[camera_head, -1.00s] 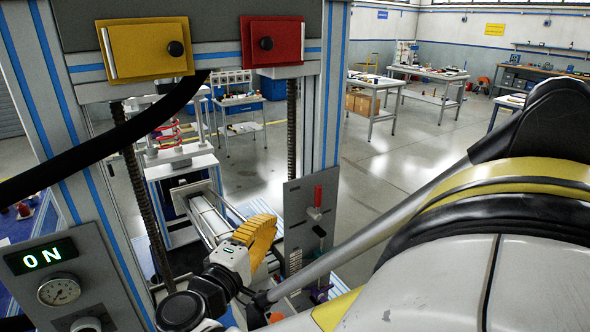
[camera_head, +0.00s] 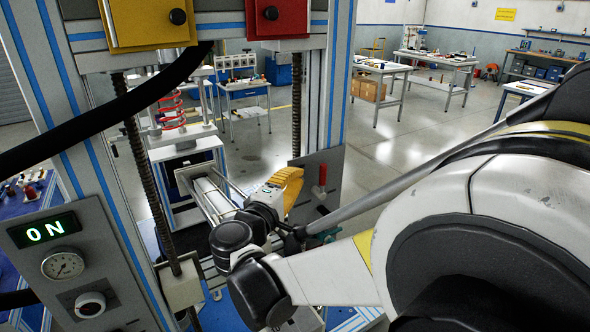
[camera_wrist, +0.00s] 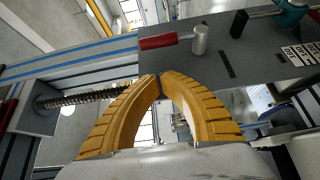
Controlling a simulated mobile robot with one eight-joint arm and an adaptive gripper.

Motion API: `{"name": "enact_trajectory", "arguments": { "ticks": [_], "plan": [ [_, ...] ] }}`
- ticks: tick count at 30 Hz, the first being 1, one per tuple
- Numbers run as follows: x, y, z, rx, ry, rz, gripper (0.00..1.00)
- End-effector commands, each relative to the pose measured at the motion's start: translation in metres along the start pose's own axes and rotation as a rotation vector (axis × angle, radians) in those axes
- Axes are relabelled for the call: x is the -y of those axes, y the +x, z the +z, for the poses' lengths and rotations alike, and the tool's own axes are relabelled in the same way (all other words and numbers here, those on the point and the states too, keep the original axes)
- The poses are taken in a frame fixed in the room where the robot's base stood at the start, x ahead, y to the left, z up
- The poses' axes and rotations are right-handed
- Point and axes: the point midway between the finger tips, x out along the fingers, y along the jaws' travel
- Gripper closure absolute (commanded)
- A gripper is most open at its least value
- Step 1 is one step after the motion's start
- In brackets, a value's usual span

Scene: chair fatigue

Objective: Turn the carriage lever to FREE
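A red-handled lever (camera_head: 321,176) stands upright on a grey panel (camera_head: 335,160) at the right post of the frame. In the wrist view the red handle (camera_wrist: 158,42) lies sideways, left of its silver hub (camera_wrist: 200,40). A black lever with a teal part (camera_wrist: 290,14) is at the top right. No FREE label is readable, so I cannot tell which lever is the carriage lever. My gripper (camera_head: 292,178) has yellow fingers, just left of the red lever. In the wrist view its fingertips (camera_wrist: 160,76) meet with nothing between them, below the red handle and apart from it.
A threaded column (camera_wrist: 85,97) runs left of the fingers in the wrist view. A control box (camera_head: 75,262) with a lit ON display and a gauge stands at left. Yellow (camera_head: 130,25) and red (camera_head: 290,18) blocks hang above. Worktables (camera_head: 380,70) stand far behind.

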Motion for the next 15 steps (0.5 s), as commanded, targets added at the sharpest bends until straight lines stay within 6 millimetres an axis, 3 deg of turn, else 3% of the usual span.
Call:
{"name": "enact_trajectory", "arguments": {
  "ticks": [6, 15],
  "plan": [
    [0.001, 0.018, 0.021, 0.002, 0.000, 0.000, 1.00],
    [0.000, 0.021, 0.025, 0.000, 0.000, 0.000, 1.00]
  ]
}}
